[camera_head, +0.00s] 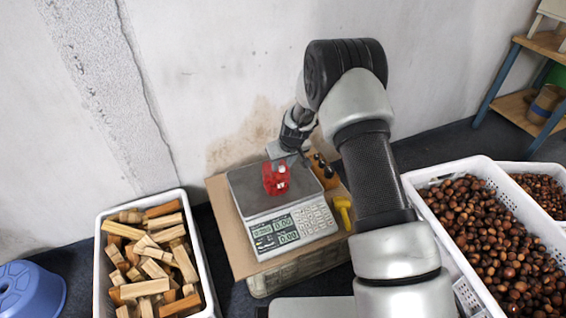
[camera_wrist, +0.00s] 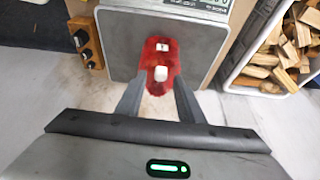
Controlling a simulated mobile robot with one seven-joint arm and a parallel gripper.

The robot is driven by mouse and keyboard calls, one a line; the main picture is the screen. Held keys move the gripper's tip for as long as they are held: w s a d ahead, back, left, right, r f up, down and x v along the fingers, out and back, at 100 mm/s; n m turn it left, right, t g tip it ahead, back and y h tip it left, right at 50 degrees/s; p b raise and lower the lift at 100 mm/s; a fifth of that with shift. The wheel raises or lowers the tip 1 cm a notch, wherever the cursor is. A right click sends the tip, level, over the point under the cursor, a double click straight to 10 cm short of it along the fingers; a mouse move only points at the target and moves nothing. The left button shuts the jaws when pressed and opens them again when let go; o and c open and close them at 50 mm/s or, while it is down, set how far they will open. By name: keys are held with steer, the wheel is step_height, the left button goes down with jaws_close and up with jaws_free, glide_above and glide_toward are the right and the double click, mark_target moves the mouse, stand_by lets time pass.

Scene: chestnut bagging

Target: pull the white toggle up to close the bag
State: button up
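The red mesh bag (camera_head: 276,178) lies on the steel plate of the scale (camera_head: 246,196). It also shows in the wrist view (camera_wrist: 158,52), with a white toggle (camera_wrist: 160,73) on its near part and a white label (camera_wrist: 162,47) farther along. My gripper (camera_wrist: 157,100) is open, its two fingers apart on either side of the bag's near end in the picture. The toggle lies just beyond the fingertips, in line with the gap. In the head view my gripper (camera_head: 288,150) is above the back of the plate, partly hidden by my arm.
A white crate of wood blocks (camera_head: 103,262) stands left of the scale. A white crate of chestnuts (camera_head: 422,192) stands right. A yellow tool (camera_head: 343,207) and a wooden block with dark knobs (camera_head: 325,172) sit beside the scale. A blue basin (camera_head: 30,290) is at far left.

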steer(key=p+v, duration=0.4)
steer(key=v, duration=1.3)
steer(key=shift+r, duration=0.2)
steer(key=s+d+r+m, duration=0.1)
steer(key=s+d+r, duration=0.1)
steer(key=s+r, duration=0.5)
steer(key=s+d+r, duration=0.3)
steer(key=s+r, duration=0.1)
steer(key=r, duration=0.7)
steer(key=s+d+r+m+t+h, duration=0.1)
steer(key=s+d+r+m, duration=0.2)
steer(key=s, duration=0.7)
steer(key=s+d+r+h, duration=0.1)
steer(key=s+d+r, duration=0.25)
steer(key=s, duration=0.75)
step_height(320, 180, up, 22)
steer(key=p, duration=2.2)
steer(key=shift+s+a+r, duration=0.2)
steer(key=shift+s+a, duration=0.1)
steer(key=shift+s, duration=0.05)
